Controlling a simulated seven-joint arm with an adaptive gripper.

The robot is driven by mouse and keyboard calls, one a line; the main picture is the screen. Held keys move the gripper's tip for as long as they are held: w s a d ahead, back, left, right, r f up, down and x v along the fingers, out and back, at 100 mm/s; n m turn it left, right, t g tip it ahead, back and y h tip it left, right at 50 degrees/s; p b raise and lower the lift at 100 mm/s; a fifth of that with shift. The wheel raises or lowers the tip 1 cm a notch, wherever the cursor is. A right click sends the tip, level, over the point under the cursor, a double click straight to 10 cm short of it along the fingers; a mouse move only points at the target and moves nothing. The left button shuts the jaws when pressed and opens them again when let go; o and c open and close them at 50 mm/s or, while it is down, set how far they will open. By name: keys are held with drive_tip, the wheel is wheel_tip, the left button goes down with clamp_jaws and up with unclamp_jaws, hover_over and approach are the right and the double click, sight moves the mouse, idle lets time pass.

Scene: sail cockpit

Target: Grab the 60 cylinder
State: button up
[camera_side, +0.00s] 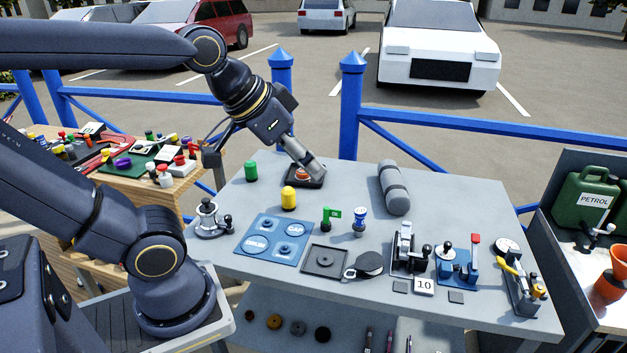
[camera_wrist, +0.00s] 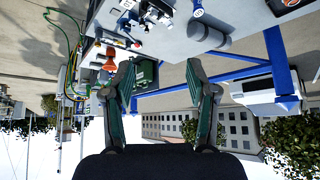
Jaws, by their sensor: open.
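No "60" marking is legible on any cylinder. My gripper (camera_side: 316,172) is above the back of the table, between the green cylinder and the grey one, close to a dark base with an orange-red top (camera_side: 303,174). In the wrist view my gripper (camera_wrist: 160,75) has its fingers spread, with nothing held between them.
A card reading 10 (camera_side: 424,286) lies there. Blue railings (camera_side: 450,130) run behind. A green petrol can (camera_side: 587,198) stands at right.

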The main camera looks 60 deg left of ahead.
drive_tip(key=w+a, duration=0.2)
drive_tip(key=w, duration=0.6)
drive_tip(key=n+g+y, duration=0.1)
drive_tip(key=n+g, duration=0.1)
drive_tip(key=g, duration=0.1)
hover_over(360, 210)
drive_tip(key=s+d, duration=0.1)
drive_tip(key=s, duration=0.4)
wheel_tip(360, 210, down, 15)
drive_tip(key=x, duration=0.9)
drive_tip(key=shift+w+d+f, duration=0.1)
drive_tip(key=shift+w+f, duration=0.1)
drive_tip(key=shift+w, duration=0.15)
drive_tip(key=shift+x, duration=3.05)
drive_tip(key=shift+r, duration=0.1)
clamp_jaws()
